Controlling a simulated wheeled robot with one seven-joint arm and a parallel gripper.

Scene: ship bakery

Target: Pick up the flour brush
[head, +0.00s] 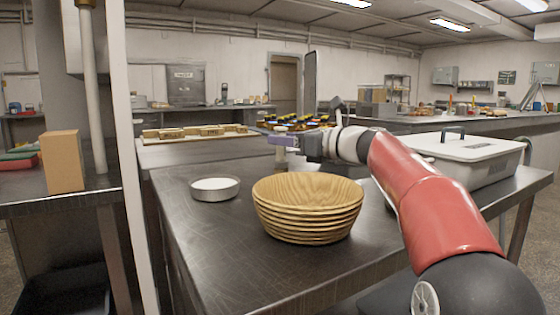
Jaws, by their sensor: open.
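I cannot pick out the flour brush for sure in the head view. My gripper (282,153), with purplish parts at its end, is open above the far part of the dark metal table (205,245). It is behind the wooden bowl stack and points away from me. Its fingers are small in the picture, and I see nothing held between them. My red and grey arm reaches in from the lower right and hides part of the table.
A stack of wooden bowls (308,207) stands mid-table, with a round metal pan (215,189) to its left. A lidded white bin (460,156) stands at right. Behind are a tray of tan items (165,141) and several dark jars (290,123). The table's front left is clear.

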